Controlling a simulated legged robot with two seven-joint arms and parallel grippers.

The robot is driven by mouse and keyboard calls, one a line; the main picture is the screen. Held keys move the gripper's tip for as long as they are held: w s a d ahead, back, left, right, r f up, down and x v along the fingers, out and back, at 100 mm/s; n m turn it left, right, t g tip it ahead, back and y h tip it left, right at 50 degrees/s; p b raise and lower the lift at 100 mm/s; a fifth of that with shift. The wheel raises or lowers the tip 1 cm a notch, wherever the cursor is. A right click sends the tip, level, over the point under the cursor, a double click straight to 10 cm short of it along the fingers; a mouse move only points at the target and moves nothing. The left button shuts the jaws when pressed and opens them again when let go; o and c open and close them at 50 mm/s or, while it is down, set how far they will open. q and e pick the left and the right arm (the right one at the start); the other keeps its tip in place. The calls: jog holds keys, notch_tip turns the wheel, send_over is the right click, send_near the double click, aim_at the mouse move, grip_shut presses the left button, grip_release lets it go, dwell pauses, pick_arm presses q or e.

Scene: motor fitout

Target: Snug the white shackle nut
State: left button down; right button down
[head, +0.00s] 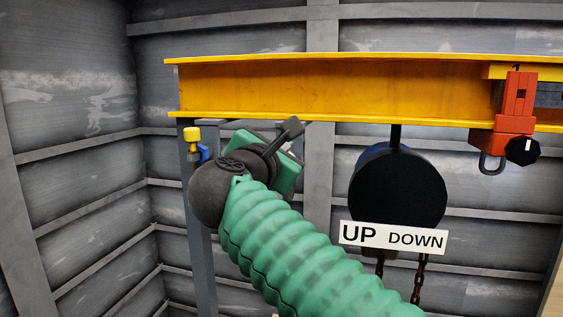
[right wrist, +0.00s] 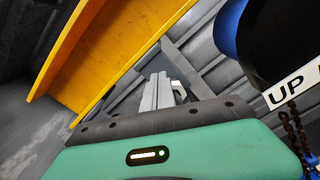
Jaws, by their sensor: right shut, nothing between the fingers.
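My right gripper (head: 291,128) is below the yellow beam in the head view, left of the hoist drum. Its grey fingers are shut with nothing between them; they also show in the right wrist view (right wrist: 157,88). A small white piece (right wrist: 181,89) shows just right of the fingers there. I cannot tell whether it is the white shackle nut or whether the fingers touch it. No white nut can be made out in the head view, where my right arm and hand cover part of the scene. My left gripper is not in view.
A yellow beam (head: 300,86) runs across the top. A dark hoist drum (head: 398,190) hangs under it, with an UP DOWN sign (head: 392,236) and chains (head: 420,278). A red trolley (head: 515,105) with a grey loop (head: 490,165) is at right. A yellow-topped fitting (head: 192,135) is at left.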

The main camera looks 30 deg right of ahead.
jog(key=shift+s+a, duration=0.1)
jog(key=shift+f, duration=0.2)
dwell(0.4)
jog(key=shift+b, duration=0.35)
jog(key=shift+s+d+f+b, duration=0.3)
jog(key=shift+s+d+b, duration=0.15)
jog(key=shift+b, duration=0.7)
jog(key=shift+s+d+f+b, duration=0.25)
jog(key=shift+s+f+b, duration=0.15)
jog(key=shift+b, duration=0.65)
jog(key=shift+r, duration=0.1)
jog(key=b+v, duration=0.2)
jog(key=v, duration=0.4)
jog(key=shift+s+r, duration=0.25)
jog(key=shift+r, duration=0.1)
